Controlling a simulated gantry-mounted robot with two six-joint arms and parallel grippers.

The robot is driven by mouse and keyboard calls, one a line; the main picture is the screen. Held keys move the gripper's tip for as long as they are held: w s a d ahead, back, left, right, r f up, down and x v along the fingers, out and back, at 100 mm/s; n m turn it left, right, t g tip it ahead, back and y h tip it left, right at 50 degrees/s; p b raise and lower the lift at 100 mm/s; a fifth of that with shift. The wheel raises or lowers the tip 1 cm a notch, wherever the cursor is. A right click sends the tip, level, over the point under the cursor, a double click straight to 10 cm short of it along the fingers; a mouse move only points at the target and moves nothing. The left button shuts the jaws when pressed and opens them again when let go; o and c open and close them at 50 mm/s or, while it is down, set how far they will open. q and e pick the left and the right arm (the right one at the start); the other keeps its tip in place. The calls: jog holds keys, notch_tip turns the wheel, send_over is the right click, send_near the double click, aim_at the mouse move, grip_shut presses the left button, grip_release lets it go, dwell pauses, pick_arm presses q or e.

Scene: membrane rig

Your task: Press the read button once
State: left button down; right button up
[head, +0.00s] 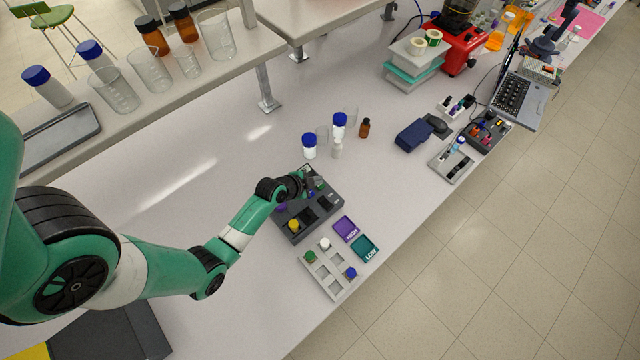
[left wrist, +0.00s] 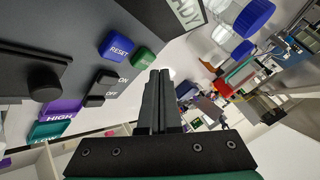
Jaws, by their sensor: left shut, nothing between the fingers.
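The dark grey rig (head: 325,205) stands on the bench in the head view, partly hidden by my left arm. In the left wrist view its panel has a small green button (left wrist: 143,58) whose lettering I cannot read clearly. It sits beside a blue RESET button (left wrist: 117,48) and a black ON/OFF switch (left wrist: 103,88). My left gripper (head: 305,184) is shut and empty over the rig's far side. In the left wrist view its fingertips (left wrist: 160,75) appear just beside the green button; I cannot tell whether they touch it. My right gripper is not in view.
Purple HIGH (head: 345,229) and teal LOW (head: 364,248) trays lie near the rig, beside a pale rack (head: 342,287) with several coloured caps. A blue-capped bottle (head: 309,150) and other small bottles stand behind the rig.

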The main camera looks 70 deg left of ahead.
aim_at(317, 187)
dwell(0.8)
pick_arm(q)
jog(key=shift+f+b, duration=0.4)
jog(key=shift+f, duration=0.1)
jog(key=shift+f+b, duration=0.4)
jog(key=shift+f, duration=0.05)
dwell(0.5)
jog(key=shift+r+p, duration=0.85)
jog(key=shift+r, duration=0.1)
notch_tip(317, 187, up, 5)
jog(key=p, duration=0.4)
jog(key=shift+p, duration=0.4)
